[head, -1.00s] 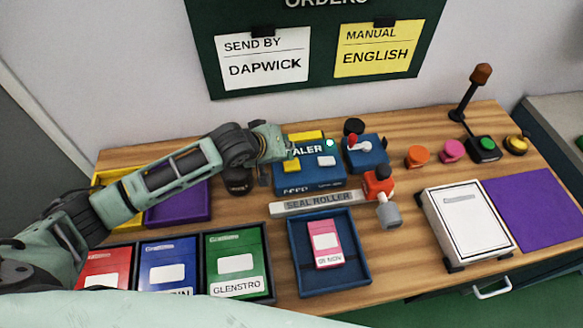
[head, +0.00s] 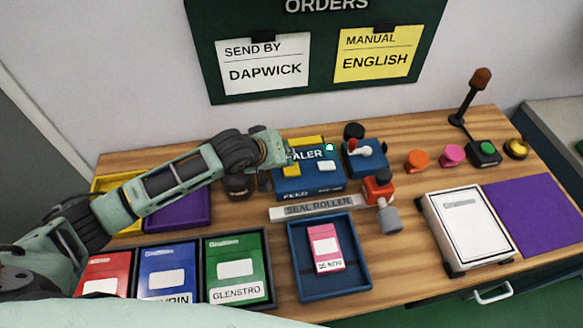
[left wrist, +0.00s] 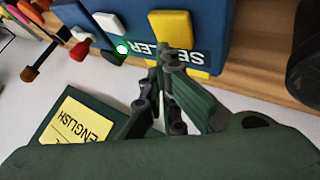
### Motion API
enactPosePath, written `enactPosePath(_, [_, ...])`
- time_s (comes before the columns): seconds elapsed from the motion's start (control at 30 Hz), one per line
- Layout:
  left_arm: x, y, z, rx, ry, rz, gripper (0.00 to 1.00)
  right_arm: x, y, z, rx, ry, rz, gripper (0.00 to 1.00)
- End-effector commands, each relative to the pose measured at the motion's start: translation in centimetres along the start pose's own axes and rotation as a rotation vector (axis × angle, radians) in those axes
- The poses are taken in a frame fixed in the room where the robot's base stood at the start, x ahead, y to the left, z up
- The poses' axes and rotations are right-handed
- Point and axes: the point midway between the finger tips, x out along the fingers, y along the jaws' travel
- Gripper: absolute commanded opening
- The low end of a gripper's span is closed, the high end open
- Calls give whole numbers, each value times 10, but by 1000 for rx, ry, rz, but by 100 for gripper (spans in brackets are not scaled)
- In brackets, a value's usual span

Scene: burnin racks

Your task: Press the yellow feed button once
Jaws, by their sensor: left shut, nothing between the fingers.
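The yellow feed button (head: 291,170) is a small raised block on the left of the blue sealer's (head: 310,184) top, beside a white button (head: 326,166). In the left wrist view the yellow button (left wrist: 171,24) shows just beyond my fingertips. My left gripper (head: 286,156) reaches in from the left over the sealer's back left part. Its fingers (left wrist: 163,46) are shut and empty, close to the button's edge. I cannot tell whether they touch it. My right gripper is not in view.
A yellow bar (left wrist: 188,71) lies along the sealer's back edge, and a green light (head: 329,147) is lit. A dark round thing (head: 238,185) stands left of the sealer. A blue box with a red lever (head: 364,158) stands right. The seal roller strip (head: 312,208) lies in front.

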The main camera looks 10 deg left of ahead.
Motion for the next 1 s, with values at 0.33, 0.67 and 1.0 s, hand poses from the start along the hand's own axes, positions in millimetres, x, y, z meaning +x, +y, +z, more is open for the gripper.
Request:
enactPosePath(0.33, [0, 0, 0, 0, 0, 0, 0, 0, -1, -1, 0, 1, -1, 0])
enactPosePath(0.67, [5, -3, 4, -1, -1, 1, 0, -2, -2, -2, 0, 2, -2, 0])
enactPosePath(1.0, [6, -4, 4, 0, 0, 0, 0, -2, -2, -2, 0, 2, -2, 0])
